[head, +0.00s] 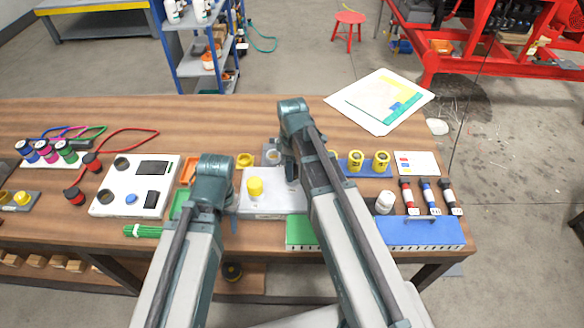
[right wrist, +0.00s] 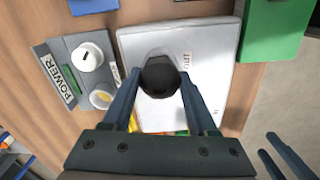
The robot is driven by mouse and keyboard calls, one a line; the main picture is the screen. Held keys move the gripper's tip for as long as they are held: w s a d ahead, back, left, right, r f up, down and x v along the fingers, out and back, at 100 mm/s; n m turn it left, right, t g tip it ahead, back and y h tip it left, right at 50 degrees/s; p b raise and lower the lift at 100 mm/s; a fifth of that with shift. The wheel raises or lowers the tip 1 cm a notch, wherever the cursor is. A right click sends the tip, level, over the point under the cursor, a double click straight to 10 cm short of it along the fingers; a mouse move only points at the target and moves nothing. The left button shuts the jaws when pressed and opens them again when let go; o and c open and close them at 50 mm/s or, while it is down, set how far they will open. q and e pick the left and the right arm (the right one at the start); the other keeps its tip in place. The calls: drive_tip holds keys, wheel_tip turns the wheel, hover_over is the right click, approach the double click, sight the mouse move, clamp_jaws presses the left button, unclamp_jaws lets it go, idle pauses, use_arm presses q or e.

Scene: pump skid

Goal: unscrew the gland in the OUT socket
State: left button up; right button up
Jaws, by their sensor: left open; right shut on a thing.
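A dark round gland (right wrist: 160,78) stands beside the OUT label on a pale grey plate (right wrist: 205,50) in the right wrist view. My right gripper (right wrist: 160,88) is shut on it, with one finger on each side. In the head view the right arm hides the gland and fingertips. The plate (head: 270,207) also shows there, with a yellow gland (head: 255,188) at its left part. My left gripper (right wrist: 285,155) is open and empty at the lower right of the right wrist view, apart from the plate. Its fingers are mostly hidden in the head view.
A grey POWER box (right wrist: 72,75) with a white knob stands close beside the plate. A green block (head: 300,232) and a blue case (head: 420,233) lie to the right. A white panel (head: 135,185) and orange and green trays are at left.

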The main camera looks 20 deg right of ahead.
drive_tip(key=c, duration=0.4)
drive_tip(key=n, duration=0.4)
drive_tip(key=shift+n, duration=0.3)
drive_tip(key=n, duration=0.4)
drive_tip(key=shift+n, duration=0.3)
drive_tip(key=o, duration=1.4)
